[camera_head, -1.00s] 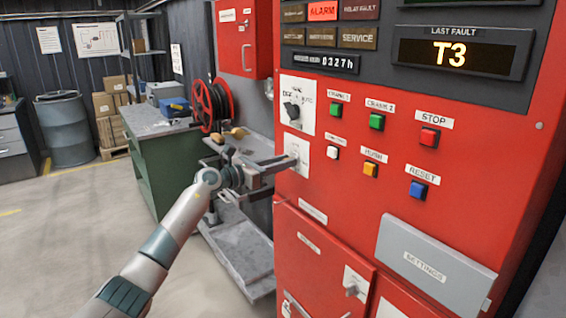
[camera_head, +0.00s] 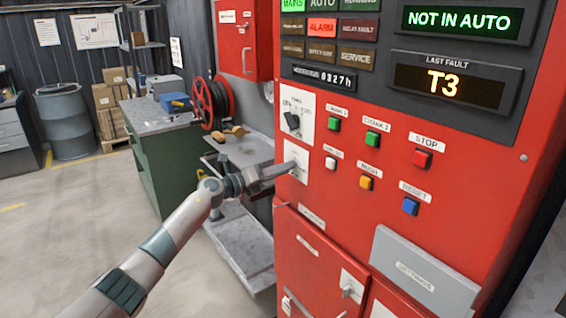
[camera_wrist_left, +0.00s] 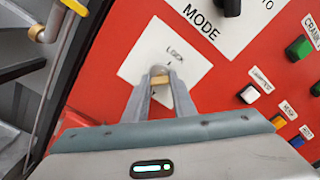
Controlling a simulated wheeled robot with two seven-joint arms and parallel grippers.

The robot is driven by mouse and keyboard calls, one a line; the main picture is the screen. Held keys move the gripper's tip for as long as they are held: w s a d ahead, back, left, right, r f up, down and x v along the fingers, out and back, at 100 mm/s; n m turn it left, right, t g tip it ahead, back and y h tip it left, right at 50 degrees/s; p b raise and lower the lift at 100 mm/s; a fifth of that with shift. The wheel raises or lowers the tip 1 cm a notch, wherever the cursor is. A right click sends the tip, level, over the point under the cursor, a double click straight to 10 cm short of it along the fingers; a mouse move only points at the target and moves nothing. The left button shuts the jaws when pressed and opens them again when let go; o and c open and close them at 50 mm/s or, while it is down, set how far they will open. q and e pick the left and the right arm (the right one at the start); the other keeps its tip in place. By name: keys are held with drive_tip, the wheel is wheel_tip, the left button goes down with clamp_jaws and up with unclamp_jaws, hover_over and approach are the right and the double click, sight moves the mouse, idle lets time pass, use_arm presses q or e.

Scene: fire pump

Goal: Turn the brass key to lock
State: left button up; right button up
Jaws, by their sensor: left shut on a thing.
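My left gripper (camera_head: 290,168) reaches from the left to the white lock plate on the red panel. In the left wrist view the left gripper (camera_wrist_left: 160,80) has its two fingers closed around the brass key (camera_wrist_left: 160,80), with a bit of brass showing between the tips. The white lock plate (camera_wrist_left: 138,68) carries the word LOCK and a small mark just above the key. In the head view the plate (camera_head: 301,153) is partly covered by the gripper, and the key is hidden there. My right gripper is not in view.
The mode selector knob (camera_head: 292,121) sits just above the lock plate. Push buttons, including a red stop button (camera_head: 422,159), stand to its right. A grey settings cover (camera_head: 425,272) and a second key switch (camera_head: 348,290) are lower. A green workbench (camera_head: 165,165) stands behind at left.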

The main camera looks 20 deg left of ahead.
use_arm(q)
drive_tip(key=n+p, duration=0.6)
drive_tip(key=n, duration=0.2)
drive_tip(key=shift+n, duration=0.4)
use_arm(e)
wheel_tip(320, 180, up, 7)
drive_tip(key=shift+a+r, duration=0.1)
use_arm(q)
drive_tip(key=o, duration=1.1)
drive_tip(key=shift+a, duration=0.1)
drive_tip(key=shift+c, duration=0.2)
drive_tip(key=shift+s, duration=0.1)
drive_tip(key=b+v, duration=0.5)
drive_tip(key=v, duration=1.2)
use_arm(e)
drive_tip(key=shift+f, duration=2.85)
use_arm(q)
drive_tip(key=shift+a+f, duration=0.15)
